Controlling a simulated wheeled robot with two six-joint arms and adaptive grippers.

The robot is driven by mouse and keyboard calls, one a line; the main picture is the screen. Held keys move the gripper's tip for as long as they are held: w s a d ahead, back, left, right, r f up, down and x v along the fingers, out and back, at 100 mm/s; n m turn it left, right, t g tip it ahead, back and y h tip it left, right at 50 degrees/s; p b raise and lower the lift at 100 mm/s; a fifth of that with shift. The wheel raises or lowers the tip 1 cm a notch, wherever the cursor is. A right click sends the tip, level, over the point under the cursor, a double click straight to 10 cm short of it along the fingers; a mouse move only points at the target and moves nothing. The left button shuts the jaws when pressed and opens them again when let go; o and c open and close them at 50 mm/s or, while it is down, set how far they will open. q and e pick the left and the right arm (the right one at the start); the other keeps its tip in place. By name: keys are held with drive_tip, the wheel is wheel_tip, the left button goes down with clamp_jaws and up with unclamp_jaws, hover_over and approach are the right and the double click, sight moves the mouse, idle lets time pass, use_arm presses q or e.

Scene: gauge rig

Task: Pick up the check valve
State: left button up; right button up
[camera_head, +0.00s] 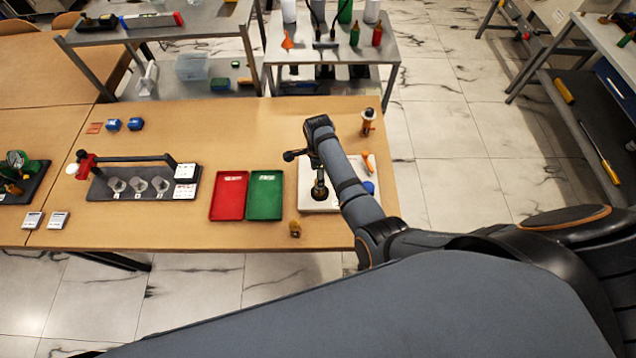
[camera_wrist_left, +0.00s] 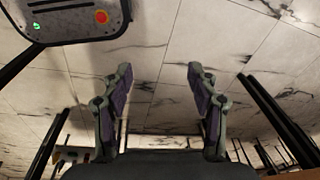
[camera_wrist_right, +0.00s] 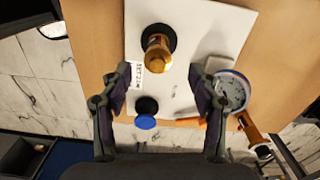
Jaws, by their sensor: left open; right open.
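No part is clearly labelled as the check valve. A small brass piece (camera_head: 295,229) lies near the table's front edge in the head view; it is too small to identify surely. A brass fitting (camera_wrist_right: 157,50) stands in a round black base on the white board (camera_wrist_right: 195,45). My right gripper (camera_wrist_right: 160,75) is open and empty above the board, with the fitting ahead of and between its fingertips in the right wrist view. My left gripper (camera_wrist_left: 157,78) is open and empty over the marble floor, outside the head view.
A blue cap (camera_wrist_right: 145,121) and an orange part (camera_head: 368,160) are on the board's right side. A gauge (camera_wrist_right: 232,90) with a brass stem is beside it. Red (camera_head: 229,195) and green (camera_head: 265,195) trays lie left of the board. A dark rack (camera_head: 140,183) with cups stands farther left.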

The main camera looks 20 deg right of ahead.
drive_tip(key=f+b, duration=0.2)
drive_tip(key=s+f+b, duration=0.1)
drive_tip(key=f+b, duration=0.1)
drive_tip(key=shift+f, duration=0.2)
drive_tip(key=shift+w+a+f, duration=0.1)
drive_tip(key=shift+w+f, duration=0.1)
drive_tip(key=shift+w, duration=0.1)
drive_tip(key=shift+f+b, duration=0.5)
drive_tip(key=shift+b, duration=0.3)
drive_tip(key=f+b, duration=0.4)
drive_tip(key=b, duration=0.1)
drive_tip(key=shift+d+f, duration=0.15)
drive_tip(key=shift+d, duration=0.1)
use_arm(q)
wheel_tip(320, 180, down, 12)
drive_tip(key=s, duration=0.1)
drive_tip(key=shift+s+r, duration=0.15)
drive_tip(key=shift+s, duration=0.2)
use_arm(e)
drive_tip(key=shift+r, duration=0.2)
use_arm(q)
drive_tip(key=shift+w, duration=0.2)
use_arm(e)
clamp_jaws()
use_arm(q)
drive_tip(key=shift+r, duration=0.2)
use_arm(e)
drive_tip(key=shift+r, duration=0.15)
